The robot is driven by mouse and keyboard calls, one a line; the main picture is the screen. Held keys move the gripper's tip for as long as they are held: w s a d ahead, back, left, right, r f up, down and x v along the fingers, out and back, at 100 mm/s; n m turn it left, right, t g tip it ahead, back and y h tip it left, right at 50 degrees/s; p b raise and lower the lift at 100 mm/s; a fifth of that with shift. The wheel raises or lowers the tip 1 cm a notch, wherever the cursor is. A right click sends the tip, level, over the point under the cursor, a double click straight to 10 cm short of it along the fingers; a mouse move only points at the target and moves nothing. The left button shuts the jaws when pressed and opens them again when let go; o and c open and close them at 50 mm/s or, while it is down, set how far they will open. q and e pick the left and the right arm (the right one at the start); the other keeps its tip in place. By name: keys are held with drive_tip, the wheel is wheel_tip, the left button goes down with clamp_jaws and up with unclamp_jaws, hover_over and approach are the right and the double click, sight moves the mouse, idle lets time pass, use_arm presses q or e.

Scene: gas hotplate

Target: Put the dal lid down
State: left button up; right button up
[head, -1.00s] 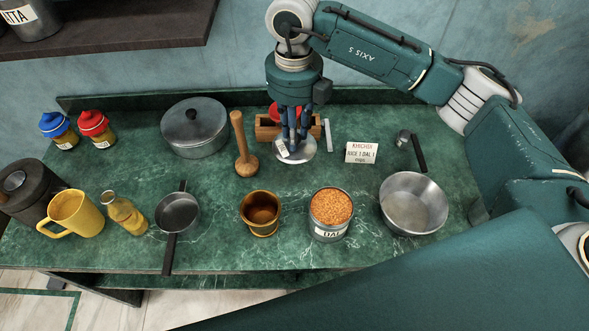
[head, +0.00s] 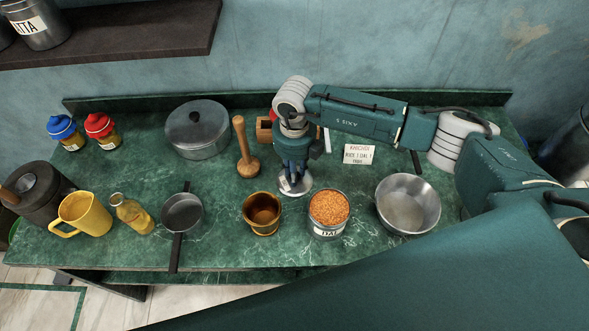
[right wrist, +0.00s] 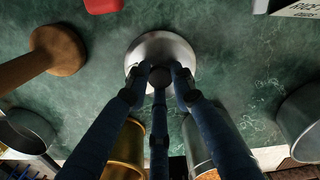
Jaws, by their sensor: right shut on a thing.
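The dal lid (head: 299,191) is a round steel disc with a dark knob. My right gripper (head: 291,181) points down over it with its fingers shut around the knob. In the right wrist view the fingers (right wrist: 161,76) close on the knob of the lid (right wrist: 145,48). The lid is flat and low over the counter, behind the gap between the brass mortar and the dal tin; I cannot tell whether it touches the counter. The open dal tin (head: 326,230) is full of orange lentils. My left gripper is not in view.
The green marble counter (head: 340,258) holds a brass mortar (head: 262,226), a wooden pestle (head: 247,164), a steel bowl (head: 408,205), a recipe card (head: 359,154), a small pan (head: 183,214) and a lidded pot (head: 197,130). A wooden holder (head: 264,130) stands behind my right gripper.

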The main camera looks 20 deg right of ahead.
drive_tip(key=o, duration=0.6)
drive_tip(key=shift+f, duration=0.15)
drive_tip(key=o, duration=0.5)
drive_tip(key=shift+c, duration=0.2)
drive_tip(key=shift+r, duration=0.2)
wheel_tip(320, 180, up, 12)
drive_tip(key=b, duration=0.4)
